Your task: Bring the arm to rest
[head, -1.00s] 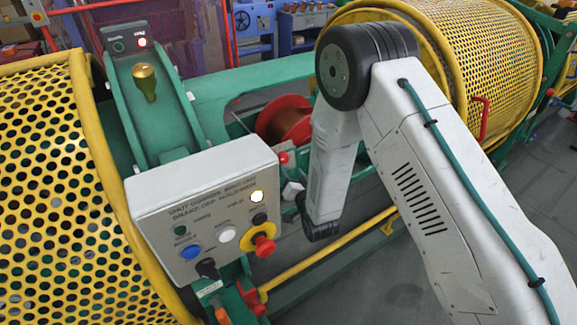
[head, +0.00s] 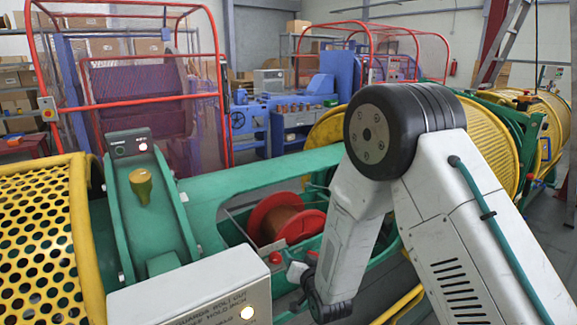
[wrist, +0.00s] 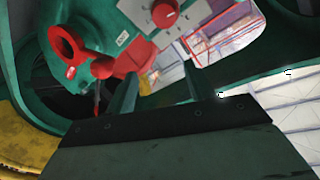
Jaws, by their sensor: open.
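My arm bends at a dark round elbow on the right of the head view, and its forearm hangs down toward the green machine frame. Beyond the fingers are a red ring-shaped part (wrist: 67,44), a red rounded part (wrist: 102,68) and a grey plate with a red knob (wrist: 165,13). I cannot tell how far the fingertips are from these.
A grey control box (head: 195,295) with a lit lamp is at the lower left. Yellow perforated drums stand at left (head: 40,235) and right (head: 487,135). A red spool (head: 285,222) sits in the green frame (head: 235,190). Red-framed guards (head: 150,110) stand behind.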

